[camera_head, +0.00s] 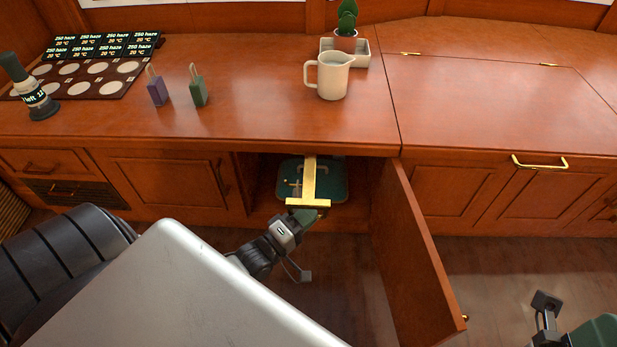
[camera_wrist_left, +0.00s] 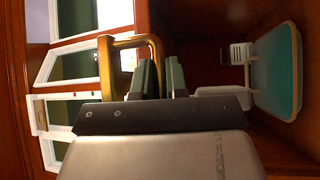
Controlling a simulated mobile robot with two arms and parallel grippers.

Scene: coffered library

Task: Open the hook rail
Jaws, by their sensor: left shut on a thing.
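The hook rail (camera_head: 309,178) is a brass T-shaped bar that sticks out of the open cabinet under the counter. Its crossbar faces me. My left gripper (camera_head: 308,208) is at the right part of that crossbar, shut on it. In the left wrist view the brass rail (camera_wrist_left: 106,72) runs up to the green-grey fingertips (camera_wrist_left: 164,76). The fingers hide the exact contact. My right gripper (camera_head: 565,315) shows only in part at the bottom right of the head view, away from the rail.
The cabinet door (camera_head: 415,240) stands open just right of my left gripper. A teal tray-like thing (camera_head: 335,182) is inside the cabinet behind the rail. A white pitcher (camera_head: 333,78), purple tag (camera_head: 157,90) and green tag (camera_head: 197,91) stand on the counter (camera_head: 255,70).

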